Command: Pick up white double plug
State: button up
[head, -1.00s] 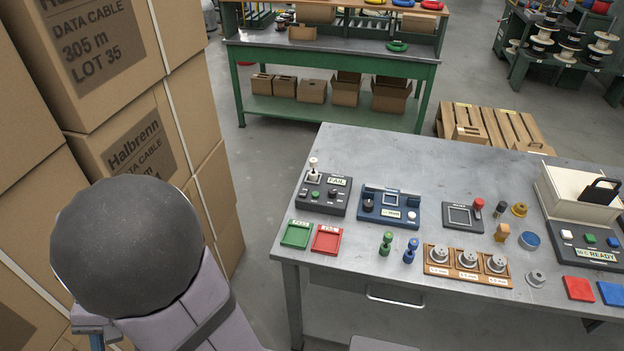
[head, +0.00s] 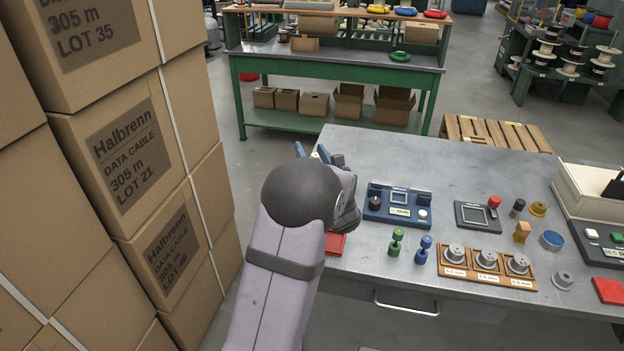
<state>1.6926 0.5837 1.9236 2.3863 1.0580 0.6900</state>
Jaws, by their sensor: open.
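A green double plug (head: 396,243) and a blue double plug (head: 423,250) stand upright on the bench to the right of my gripper.
A blue tester (head: 398,204) sits close to the right of my gripper. A red tray (head: 336,243) is partly covered by my arm. A wooden rack (head: 455,272) with several grey spools is further right. Stacked cartons (head: 140,160) stand close on the left.

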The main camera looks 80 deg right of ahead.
aim_at(313, 154)
jog(key=shift+n+g+h, duration=0.4)
jog(key=shift+n+g, duration=0.2)
jog(key=shift+n, duration=0.2)
jog(key=d+f+b, duration=0.1)
jog(key=f, duration=0.1)
jog(key=s+d+f+b, duration=0.1)
jog(key=f+b, duration=0.1)
jog(key=d+f+b, duration=0.1)
jog(key=f, duration=0.2)
jog(key=shift+s+d+f+b, duration=0.1)
jog(key=shift+s+d+b, duration=0.1)
jog(key=shift+b, duration=0.1)
jog(key=shift+w+d+f+n+b, duration=0.2)
jog(key=shift+f+n+b, duration=0.2)
jog(key=shift+f, duration=0.1)
jog(key=shift+w+d+r, duration=0.1)
jog(key=shift+w+d, duration=0.05)
jog(key=shift+d, duration=0.1)
jog(key=shift+p+x, duration=0.45)
jog(key=shift+x, duration=0.4)
jog(key=shift+w+d+r, duration=0.1)
jog(key=shift+w+d, duration=0.05)
jog(key=shift+d, duration=0.1)
jog(key=p+x, duration=0.1)
jog(key=x, duration=0.1)
jog(key=shift+w+d+r+p, duration=0.1)
jog(key=shift+d+p, duration=0.25)
jog(key=shift+x, duration=0.9)
grip_shut()
